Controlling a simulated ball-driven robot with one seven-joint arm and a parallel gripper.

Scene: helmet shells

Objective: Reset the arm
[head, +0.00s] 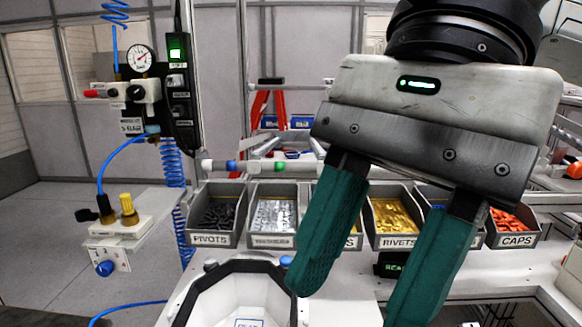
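My gripper (355,300) hangs large and close at the right of the head view, tilted, with two green padded fingers pointing down. The fingers are wide apart and nothing shows between them. A green light glows on its pale body. The fingers are in front of part of the bin row and the right side of a white, dark-rimmed tray or fixture (240,301) at the bottom. No helmet shell can be made out.
Parts bins stand in a row: pivots (214,239), silver pieces (271,242), rivets (393,243) and caps (513,241). A pressure gauge (140,58) and blue coiled hose (173,180) hang at the left. A valve bracket (125,225) juts out there. Floor at far left is clear.

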